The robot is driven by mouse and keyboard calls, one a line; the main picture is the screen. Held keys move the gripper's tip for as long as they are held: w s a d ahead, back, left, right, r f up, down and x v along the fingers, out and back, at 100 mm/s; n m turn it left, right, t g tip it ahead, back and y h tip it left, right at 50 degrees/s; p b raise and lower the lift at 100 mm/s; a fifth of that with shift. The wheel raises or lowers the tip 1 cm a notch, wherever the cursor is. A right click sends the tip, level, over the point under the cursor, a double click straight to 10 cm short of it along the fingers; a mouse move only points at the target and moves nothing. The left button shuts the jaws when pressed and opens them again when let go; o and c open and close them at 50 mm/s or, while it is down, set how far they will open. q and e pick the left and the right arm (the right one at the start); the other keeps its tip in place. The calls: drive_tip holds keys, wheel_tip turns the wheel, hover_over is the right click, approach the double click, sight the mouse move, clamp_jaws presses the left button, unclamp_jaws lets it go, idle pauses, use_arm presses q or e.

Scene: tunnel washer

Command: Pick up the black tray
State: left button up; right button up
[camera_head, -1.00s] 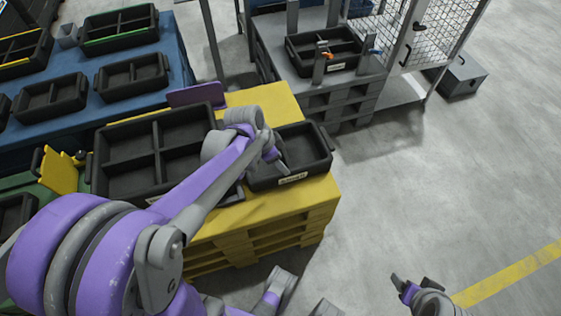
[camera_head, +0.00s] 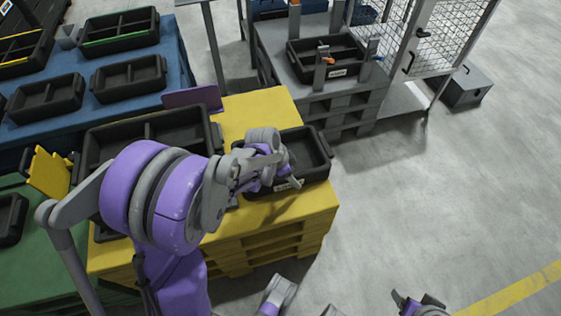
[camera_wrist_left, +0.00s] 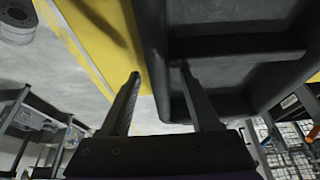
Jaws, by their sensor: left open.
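A black tray (camera_head: 312,150) with a small pale label on its front wall sits on the right part of a yellow pallet stand (camera_head: 270,230). My left gripper (camera_head: 293,178) is at this tray's front side, and the arm hides part of it. In the left wrist view, the open fingers (camera_wrist_left: 159,72) point toward the black tray's wall (camera_wrist_left: 153,40). One finger is on the yellow side and the other overlaps the tray side; I cannot tell if they touch. My right gripper (camera_head: 418,302) is partly in view at the bottom right, away from the trays.
A larger divided black tray (camera_head: 100,150) sits to the left on the yellow stand, partly hidden by my arm. Several black trays stand on the blue table (camera_head: 100,112). Another black tray (camera_head: 330,78) is on a grey stand behind.

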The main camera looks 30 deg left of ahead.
use_arm(q)
drive_tip(key=shift+w+d+f, duration=0.1)
drive_tip(key=shift+w+f, duration=0.05)
drive_tip(key=shift+f, duration=0.25)
drive_tip(key=shift+r, duration=0.1)
clamp_jaws()
